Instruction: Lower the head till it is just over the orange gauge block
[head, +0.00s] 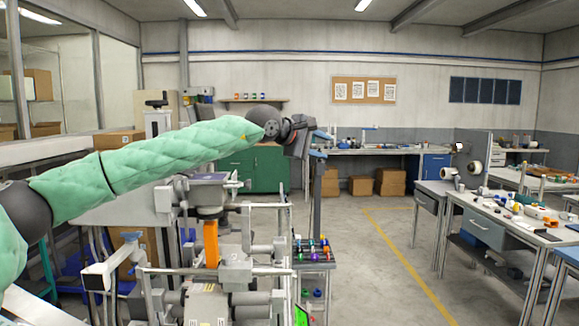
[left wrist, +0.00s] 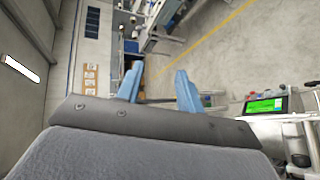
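The orange gauge block (head: 211,243) stands upright in the middle of a grey metal rig in the head view. The rig's head (head: 208,197), a grey and dark part with a flat top, is right above the block. I cannot tell whether a small gap lies between them. My left gripper (head: 321,145) is raised to the right of the rig and apart from it. Its blue fingers are spread with nothing between them in the left wrist view (left wrist: 160,78). My right gripper is in neither view.
A small rack (head: 313,254) with coloured items stands right of the rig. A green-lit screen (left wrist: 265,106) shows in the left wrist view. Workbenches with parts (head: 510,212) stand at the right. The floor with a yellow line (head: 400,252) is clear between.

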